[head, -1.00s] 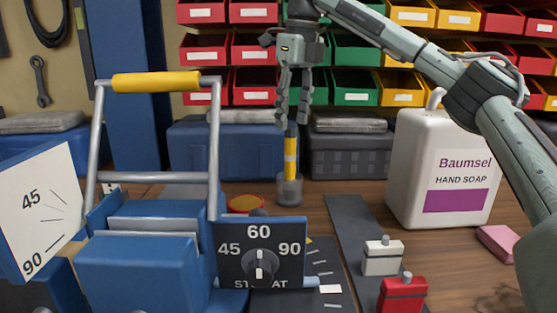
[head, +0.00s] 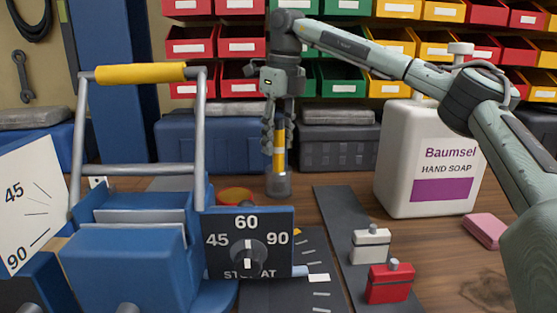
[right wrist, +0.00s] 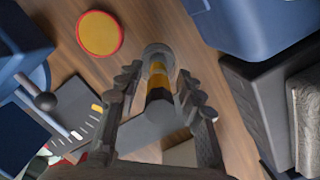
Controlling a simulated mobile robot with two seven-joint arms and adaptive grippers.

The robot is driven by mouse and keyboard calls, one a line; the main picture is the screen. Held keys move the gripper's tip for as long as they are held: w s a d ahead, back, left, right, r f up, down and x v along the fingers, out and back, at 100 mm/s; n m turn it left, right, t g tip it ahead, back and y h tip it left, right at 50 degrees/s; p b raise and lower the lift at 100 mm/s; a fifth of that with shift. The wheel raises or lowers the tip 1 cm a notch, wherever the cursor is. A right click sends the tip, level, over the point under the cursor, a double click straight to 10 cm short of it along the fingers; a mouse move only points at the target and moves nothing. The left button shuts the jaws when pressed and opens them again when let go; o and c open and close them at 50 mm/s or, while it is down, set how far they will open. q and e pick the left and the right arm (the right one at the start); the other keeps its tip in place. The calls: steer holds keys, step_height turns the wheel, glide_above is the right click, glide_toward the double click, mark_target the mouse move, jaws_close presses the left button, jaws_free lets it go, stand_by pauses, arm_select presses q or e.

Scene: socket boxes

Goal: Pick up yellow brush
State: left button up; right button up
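The yellow brush (head: 279,158) has a yellow handle with dark bands. It stands upright in a small greyish, see-through-looking cup (head: 278,186) on the wooden table. My right gripper (head: 278,137) points down over it, with its fingers on either side of the upper handle. In the right wrist view, the brush (right wrist: 159,82) lies between the two spread fingers of the gripper (right wrist: 158,86), with a gap showing on each side. The gripper is open. The brush's lower end is inside the cup. My left gripper is not in view.
A blue machine with a dial panel (head: 248,243) and yellow-gripped handle (head: 140,73) stands at left. A red-yellow disc (head: 235,195) lies near the cup. A soap bottle (head: 428,155) stands right. Blue (head: 210,143) and grey boxes (head: 338,148) stand behind.

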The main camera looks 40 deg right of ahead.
jaws_close()
steer(key=shift+r, duration=0.15)
